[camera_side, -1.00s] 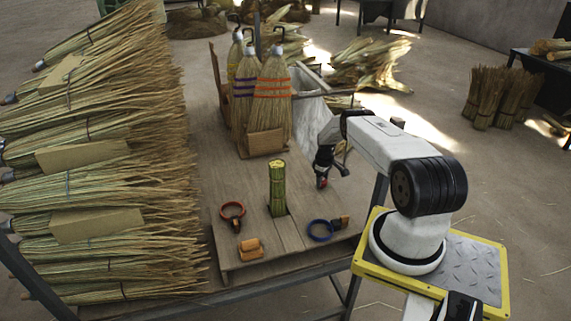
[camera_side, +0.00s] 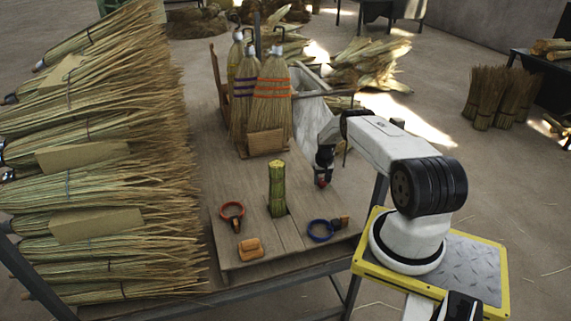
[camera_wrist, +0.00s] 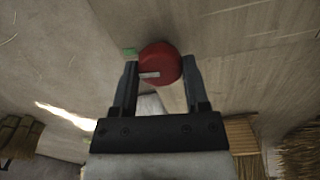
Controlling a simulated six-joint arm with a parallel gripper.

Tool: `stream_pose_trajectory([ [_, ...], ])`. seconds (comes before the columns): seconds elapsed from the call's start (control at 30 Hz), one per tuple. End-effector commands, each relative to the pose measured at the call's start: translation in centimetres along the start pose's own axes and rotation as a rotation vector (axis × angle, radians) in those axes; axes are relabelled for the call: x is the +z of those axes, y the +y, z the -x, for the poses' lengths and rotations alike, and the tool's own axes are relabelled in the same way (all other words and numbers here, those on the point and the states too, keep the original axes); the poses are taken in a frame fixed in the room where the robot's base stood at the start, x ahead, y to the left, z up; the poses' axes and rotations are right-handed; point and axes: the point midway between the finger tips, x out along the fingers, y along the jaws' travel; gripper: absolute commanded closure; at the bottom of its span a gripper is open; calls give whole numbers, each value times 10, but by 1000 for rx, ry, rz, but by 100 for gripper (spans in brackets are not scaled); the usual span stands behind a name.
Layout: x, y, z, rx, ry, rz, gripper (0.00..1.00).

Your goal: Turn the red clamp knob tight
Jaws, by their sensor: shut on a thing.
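The red clamp knob (camera_wrist: 161,62) shows in the wrist view between the two fingers of my gripper (camera_wrist: 160,75), with a pale mark across its face. My gripper is shut on the knob. In the side view my gripper (camera_side: 321,178) points down at the right edge of the board, and a small red part of the knob (camera_side: 322,183) shows at its tip. A small green patch (camera_wrist: 130,51) lies beside the knob in the wrist view. The clamp's body is mostly hidden.
A green-tied stalk bundle (camera_side: 277,190) stands upright in the wooden board (camera_side: 240,180). Finished brooms (camera_side: 272,100) stand behind; straw bundles (camera_side: 90,150) fill the left.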

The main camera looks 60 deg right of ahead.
Motion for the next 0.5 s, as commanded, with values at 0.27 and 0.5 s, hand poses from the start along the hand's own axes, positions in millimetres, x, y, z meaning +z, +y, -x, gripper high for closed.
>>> stream_pose_trajectory([
  [0.27, -1, 0, 0, 0, 3, -40, 100],
  [0.5, -1, 0, 0, -1, 3, -41, 100],
])
